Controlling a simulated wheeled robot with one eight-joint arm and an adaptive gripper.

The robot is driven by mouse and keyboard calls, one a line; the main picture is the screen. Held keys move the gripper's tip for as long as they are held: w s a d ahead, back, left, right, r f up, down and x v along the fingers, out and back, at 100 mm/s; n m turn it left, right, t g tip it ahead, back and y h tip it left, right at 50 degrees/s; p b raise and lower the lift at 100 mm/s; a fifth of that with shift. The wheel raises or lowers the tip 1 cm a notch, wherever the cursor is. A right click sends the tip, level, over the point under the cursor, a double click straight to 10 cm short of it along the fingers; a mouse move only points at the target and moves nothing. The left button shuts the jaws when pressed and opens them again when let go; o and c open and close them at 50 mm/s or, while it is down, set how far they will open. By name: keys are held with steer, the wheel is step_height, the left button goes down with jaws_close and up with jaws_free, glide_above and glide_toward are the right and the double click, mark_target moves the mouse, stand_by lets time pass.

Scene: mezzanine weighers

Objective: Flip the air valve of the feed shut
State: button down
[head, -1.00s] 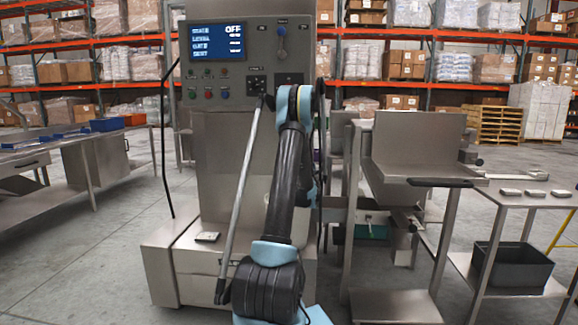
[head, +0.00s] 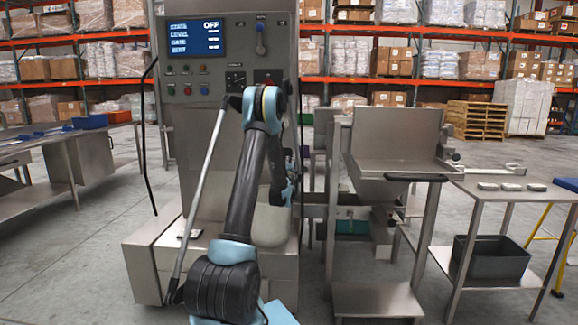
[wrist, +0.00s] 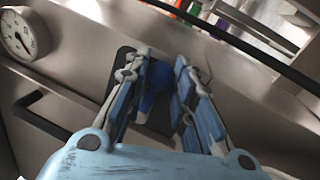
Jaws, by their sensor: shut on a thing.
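In the wrist view, a blue valve handle (wrist: 155,85) stands in front of a dark plate on a grey metal face. My gripper (wrist: 154,72) has its two blue-padded fingers on either side of the handle and is shut on it. The fingers and palm hide part of the handle and plate. In the head view my arm runs up beside the tall grey cabinet (head: 220,130); my gripper and the handle cannot be made out there. The cabinet's screen (head: 196,36) reads STATE OFF.
A round dial gauge (wrist: 22,35) and a dark bar handle (wrist: 40,120) are near the fingers. A steel hopper stand (head: 395,135) stands right of the cabinet, with a side table holding a dark bin (head: 490,262) beyond it.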

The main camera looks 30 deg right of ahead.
steer(key=shift+s+d+f, duration=0.15)
steer(key=shift+s, duration=0.1)
steer(key=c, duration=1.4)
jaws_free()
steer(key=shift+o, duration=0.4)
steer(key=shift+w, duration=0.1)
steer(key=v, duration=1.2)
steer(key=shift+w, duration=0.1)
